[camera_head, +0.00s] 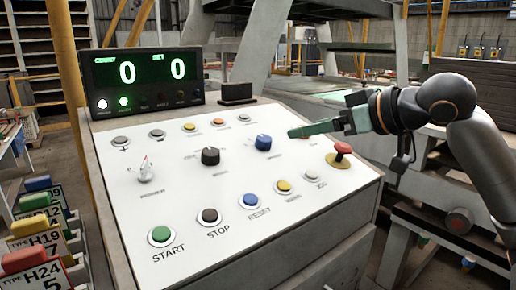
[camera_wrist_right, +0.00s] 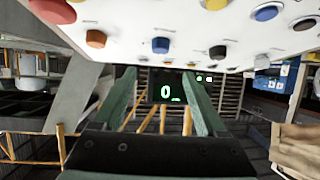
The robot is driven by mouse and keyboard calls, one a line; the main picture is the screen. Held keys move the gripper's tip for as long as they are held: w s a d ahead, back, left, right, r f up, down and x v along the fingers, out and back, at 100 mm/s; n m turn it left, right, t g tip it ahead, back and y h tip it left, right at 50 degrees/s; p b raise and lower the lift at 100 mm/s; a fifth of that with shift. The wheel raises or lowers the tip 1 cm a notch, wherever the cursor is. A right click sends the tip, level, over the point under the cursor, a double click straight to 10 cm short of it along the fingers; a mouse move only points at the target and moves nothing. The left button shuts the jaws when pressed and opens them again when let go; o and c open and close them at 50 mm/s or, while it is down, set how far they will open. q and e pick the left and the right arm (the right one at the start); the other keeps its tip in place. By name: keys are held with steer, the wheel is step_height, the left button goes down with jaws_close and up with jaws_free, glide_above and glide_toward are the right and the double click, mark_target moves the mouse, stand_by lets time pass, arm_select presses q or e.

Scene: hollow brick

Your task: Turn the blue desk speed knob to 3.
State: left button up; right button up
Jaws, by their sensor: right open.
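The blue speed knob (camera_head: 263,142) sits on the sloped white panel of the desk (camera_head: 190,240), right of a black knob (camera_head: 210,156). Its small dial print is too fine to read. My right gripper (camera_head: 294,132) comes in from the right, its green fingers just right of the blue knob and apart from it. In the right wrist view the blue knob (camera_wrist_right: 160,45) stands beyond the spread fingertips (camera_wrist_right: 160,76), and nothing is between the fingers. My left gripper is not in view.
A red mushroom button (camera_head: 340,150) stands below my right fingers. Several push buttons surround the knobs, including blue RESET (camera_head: 251,200) and green START (camera_head: 161,235). A display (camera_head: 148,78) behind the panel reads 0 and 0. A white-pointer selector (camera_head: 145,172) is at left.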

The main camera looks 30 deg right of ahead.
mark_target(266, 139)
steer(key=p+x, duration=0.4)
steer(key=x, duration=0.7)
steer(key=shift+p, duration=0.35)
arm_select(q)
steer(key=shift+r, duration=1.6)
arm_select(e)
steer(key=shift+w+a+f, duration=0.1)
steer(key=shift+w+f, duration=0.15)
steer(key=shift+w, duration=0.25)
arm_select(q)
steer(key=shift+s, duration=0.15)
arm_select(e)
steer(key=shift+c, duration=0.3)
steer(key=c, duration=0.3)
jaws_close()
